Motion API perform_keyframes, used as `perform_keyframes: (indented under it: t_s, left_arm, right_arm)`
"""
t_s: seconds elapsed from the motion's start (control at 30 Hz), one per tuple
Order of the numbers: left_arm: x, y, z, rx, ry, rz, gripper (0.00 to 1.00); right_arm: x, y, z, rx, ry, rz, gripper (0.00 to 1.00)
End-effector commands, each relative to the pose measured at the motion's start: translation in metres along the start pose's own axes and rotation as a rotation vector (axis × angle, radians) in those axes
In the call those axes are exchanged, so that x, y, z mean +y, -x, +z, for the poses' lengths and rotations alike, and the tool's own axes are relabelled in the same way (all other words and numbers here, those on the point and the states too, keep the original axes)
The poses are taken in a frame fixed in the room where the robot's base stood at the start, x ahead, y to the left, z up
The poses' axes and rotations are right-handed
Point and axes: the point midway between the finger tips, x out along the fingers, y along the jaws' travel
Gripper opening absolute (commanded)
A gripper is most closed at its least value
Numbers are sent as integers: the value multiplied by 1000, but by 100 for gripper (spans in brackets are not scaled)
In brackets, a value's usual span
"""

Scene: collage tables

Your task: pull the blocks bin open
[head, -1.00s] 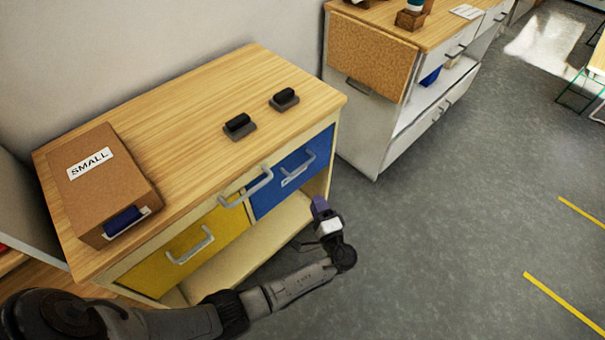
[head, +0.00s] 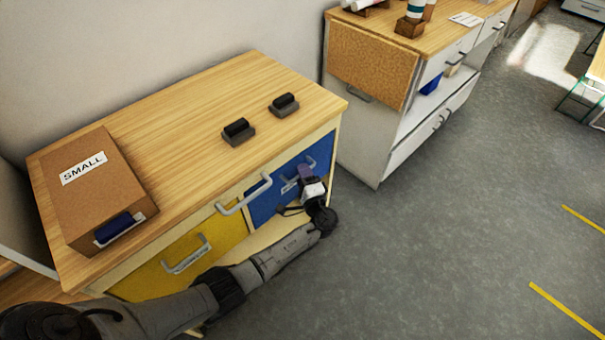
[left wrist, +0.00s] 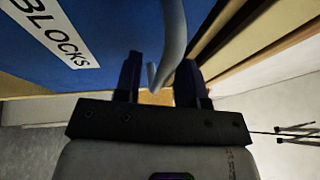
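The blue blocks bin (head: 263,208) sits in the right bay of the wooden cabinet and looks shut. Its grey handle (head: 290,181) is partly hidden behind my left gripper (head: 305,172), which is right at the bin's front. In the left wrist view, the white BLOCKS label (left wrist: 48,30) shows on the blue front. There the handle (left wrist: 172,45) reaches down between the two dark fingers of my left gripper (left wrist: 160,78). The fingers are apart, one on each side of the handle, and do not look closed on it. My right gripper is not in view.
A yellow bin (head: 150,280) is left of the blue one. A SMALL box (head: 95,190) and two dark-handled blocks (head: 238,132) are on top. Grey floor (head: 430,260) is clear at right.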

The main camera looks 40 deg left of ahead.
Motion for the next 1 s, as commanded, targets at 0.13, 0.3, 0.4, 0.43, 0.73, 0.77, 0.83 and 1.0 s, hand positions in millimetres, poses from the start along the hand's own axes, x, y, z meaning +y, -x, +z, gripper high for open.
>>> perform_keyframes:
  t_s: [0.13, 0.3, 0.4, 0.43, 0.73, 0.77, 0.83, 1.0]
  left_arm:
    - [0, -5, 0, 0, 0, 0, 37]
    - [0, -5, 0, 0, 0, 0, 37]
    - [0, -5, 0, 0, 0, 0, 37]
    - [0, -5, 0, 0, 0, 0, 34]
    - [0, -5, 0, 0, 0, 0, 5]
    - [0, -5, 0, 0, 0, 0, 3]
    - [0, -4, 0, 0, 0, 0, 0]
    - [0, -4, 0, 0, 0, 0, 0]
  right_arm:
    - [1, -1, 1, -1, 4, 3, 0]
    - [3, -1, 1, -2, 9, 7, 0]
    - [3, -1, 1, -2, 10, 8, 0]
    - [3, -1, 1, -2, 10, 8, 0]
    - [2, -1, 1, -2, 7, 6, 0]
    - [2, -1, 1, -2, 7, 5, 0]
    - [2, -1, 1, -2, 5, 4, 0]
    - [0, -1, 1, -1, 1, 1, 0]
